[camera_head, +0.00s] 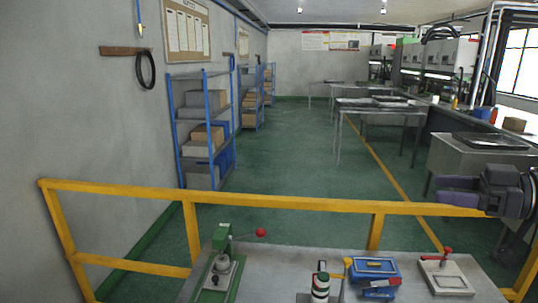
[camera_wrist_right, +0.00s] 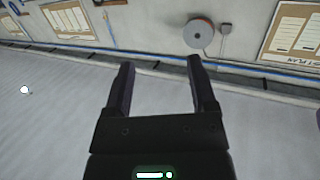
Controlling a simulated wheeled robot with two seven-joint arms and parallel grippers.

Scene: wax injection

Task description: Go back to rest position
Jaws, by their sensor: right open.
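My right gripper (camera_head: 460,191) is at the right edge of the head view, raised at about the height of the yellow railing. Its fingers point left. In the right wrist view the gripper (camera_wrist_right: 160,85) has its two dark fingers spread apart with nothing between them. Beyond the fingers are a wall and a pale surface. My left gripper is not in the head view.
A grey workbench (camera_head: 275,268) in front carries a green press (camera_head: 222,262) with a red knob, a striped bottle (camera_head: 320,284), a blue box (camera_head: 373,268) and a red-handled clamp (camera_head: 444,272). A yellow railing (camera_head: 290,203) runs behind it. Green floor (camera_head: 290,150) beyond is open.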

